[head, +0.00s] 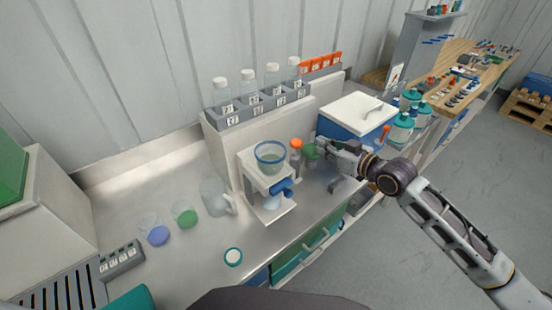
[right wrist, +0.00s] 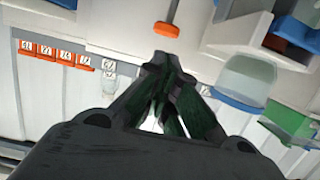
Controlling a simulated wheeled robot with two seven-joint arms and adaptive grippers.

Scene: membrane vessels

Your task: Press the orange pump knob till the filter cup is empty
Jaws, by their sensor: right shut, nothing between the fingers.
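The orange pump knob (head: 296,143) stands on a short post just right of the filter cup in the head view. In the right wrist view, an orange knob on a stem (right wrist: 166,29) shows ahead of my fingertips, apart from them. The clear filter cup (head: 270,155) has a blue rim, sits on a white stand (head: 254,178) and appears to hold greenish liquid. A blue-rimmed clear cup (right wrist: 248,78) shows at right in the wrist view. My right gripper (head: 316,149) is shut and empty, right of the knob; its fingertips (right wrist: 158,62) meet. My left gripper is out of view.
A clear jug (head: 214,198) and beakers with green (head: 186,214) and blue (head: 157,234) contents stand left of the stand. A bottle rack (head: 262,108) is behind. A white-lidded blue box (head: 355,113) stands behind my right arm. The counter's front is mostly clear.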

